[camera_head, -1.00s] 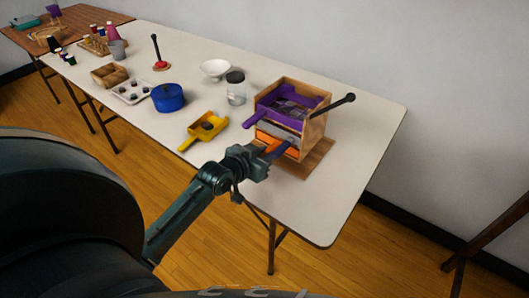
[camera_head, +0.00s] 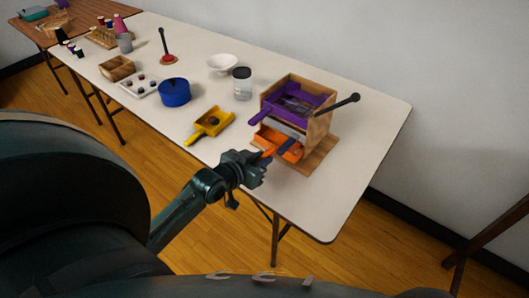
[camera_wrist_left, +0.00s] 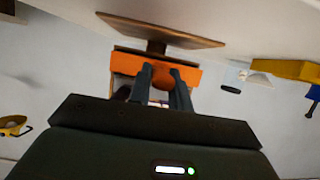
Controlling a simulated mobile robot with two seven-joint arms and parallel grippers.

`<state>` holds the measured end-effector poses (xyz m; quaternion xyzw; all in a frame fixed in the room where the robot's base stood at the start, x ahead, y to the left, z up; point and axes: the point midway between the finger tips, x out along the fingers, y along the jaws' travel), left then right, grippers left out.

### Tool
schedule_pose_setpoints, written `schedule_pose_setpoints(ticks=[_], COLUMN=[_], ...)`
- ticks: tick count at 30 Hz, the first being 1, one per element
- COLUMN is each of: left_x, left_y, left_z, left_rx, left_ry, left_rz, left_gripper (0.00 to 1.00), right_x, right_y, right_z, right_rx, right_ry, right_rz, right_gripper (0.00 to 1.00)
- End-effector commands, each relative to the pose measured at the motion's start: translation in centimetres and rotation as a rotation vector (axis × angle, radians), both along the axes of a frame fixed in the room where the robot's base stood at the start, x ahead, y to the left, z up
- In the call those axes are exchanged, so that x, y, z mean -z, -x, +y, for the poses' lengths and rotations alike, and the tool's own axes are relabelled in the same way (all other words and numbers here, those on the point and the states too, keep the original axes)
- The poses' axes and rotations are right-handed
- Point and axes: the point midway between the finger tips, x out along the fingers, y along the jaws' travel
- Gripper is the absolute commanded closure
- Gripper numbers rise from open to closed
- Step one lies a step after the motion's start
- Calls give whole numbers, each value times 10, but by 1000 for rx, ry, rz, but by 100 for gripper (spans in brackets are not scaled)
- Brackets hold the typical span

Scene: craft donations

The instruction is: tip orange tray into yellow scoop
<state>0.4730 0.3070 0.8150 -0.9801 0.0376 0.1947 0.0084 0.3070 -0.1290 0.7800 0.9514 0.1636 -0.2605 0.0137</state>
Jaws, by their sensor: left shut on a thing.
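The orange tray (camera_head: 291,152) sits partly out of the bottom of a wooden box frame (camera_head: 318,125), with its handle toward me. My left gripper (camera_head: 266,160) is shut on that handle. In the left wrist view the orange tray (camera_wrist_left: 188,77) spans ahead of the fingers, with the handle between the fingertips (camera_wrist_left: 161,77). What lies in the tray cannot be made out. The yellow scoop (camera_head: 220,118) lies on the table left of the box, its handle toward the front edge, with a small dark thing in it. My right gripper is not in view.
A purple tray (camera_head: 318,99) sits in the top of the box, and a dark rod with a ball end (camera_head: 338,104) sticks out right. A blue pot (camera_head: 174,92), a jar (camera_head: 242,84) and a white bowl (camera_head: 222,64) stand behind the scoop. The table (camera_head: 350,190) is clear at front right.

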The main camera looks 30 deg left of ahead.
Motion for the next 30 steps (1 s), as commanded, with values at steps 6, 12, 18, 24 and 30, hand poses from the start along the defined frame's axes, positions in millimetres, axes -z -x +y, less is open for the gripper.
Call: schedule_pose_setpoints(ticks=[6, 12, 18, 24, 30], left_x=[-2, -2, -2, -1, -1], left_y=[14, 26, 38, 50, 62], left_z=[1, 2, 3, 4, 5], left_rx=[0, 0, 0, 0, 0], left_ry=[0, 0, 0, 0, 0], left_rz=[1, 0, 0, 1, 1], left_gripper=[100, 100, 100, 100, 100], right_x=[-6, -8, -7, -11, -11], right_y=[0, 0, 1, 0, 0], right_z=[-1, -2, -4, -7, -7], right_rx=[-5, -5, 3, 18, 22], right_ry=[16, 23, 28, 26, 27], right_rz=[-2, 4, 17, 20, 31], right_gripper=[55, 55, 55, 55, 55])
